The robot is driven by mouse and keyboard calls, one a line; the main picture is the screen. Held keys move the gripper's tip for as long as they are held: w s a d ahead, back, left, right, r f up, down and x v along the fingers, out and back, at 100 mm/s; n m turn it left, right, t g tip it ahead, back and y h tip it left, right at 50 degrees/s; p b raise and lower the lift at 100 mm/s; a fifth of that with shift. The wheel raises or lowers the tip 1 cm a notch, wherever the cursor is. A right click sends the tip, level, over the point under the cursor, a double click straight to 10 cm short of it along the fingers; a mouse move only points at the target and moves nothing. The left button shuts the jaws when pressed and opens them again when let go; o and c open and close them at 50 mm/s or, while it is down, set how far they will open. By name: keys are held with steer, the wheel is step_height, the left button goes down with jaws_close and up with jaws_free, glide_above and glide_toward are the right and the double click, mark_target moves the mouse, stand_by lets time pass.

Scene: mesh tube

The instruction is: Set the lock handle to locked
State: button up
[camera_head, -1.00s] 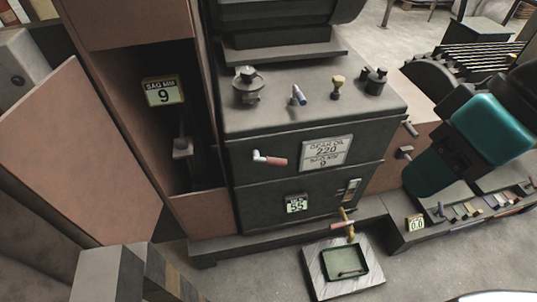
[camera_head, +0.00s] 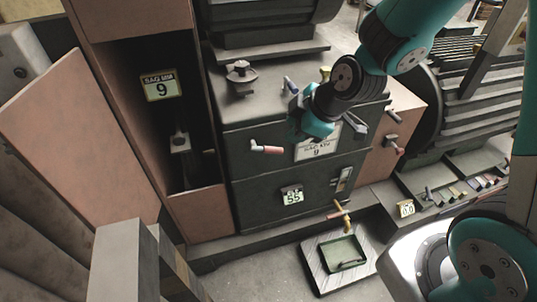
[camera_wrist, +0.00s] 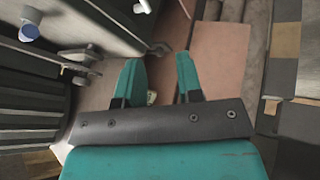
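I cannot tell for sure which handle is the lock handle. A handle with a pale elbow and red grip (camera_head: 267,150) sticks out of the dark gearbox front, pointing right in the head view. My gripper (camera_head: 305,122) is in front of the gearbox's upper edge, partly covering the oil plate. In the wrist view its two teal fingers (camera_wrist: 159,76) are apart with nothing held between them.
The dark gearbox (camera_head: 290,175) carries knobs on top, including a blue-tipped lever (camera_head: 289,86). An open cabinet (camera_head: 150,120) with its door swung out stands left. A drip tray (camera_head: 318,277) lies on the floor. A low ledge with small levers (camera_head: 450,188) is at right.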

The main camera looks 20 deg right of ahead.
steer(key=n+t+h, duration=0.1)
steer(key=n, duration=0.1)
glide_toward(272, 149)
steer(key=x, duration=1.1)
steer(key=shift+p, duration=0.3)
jaws_close()
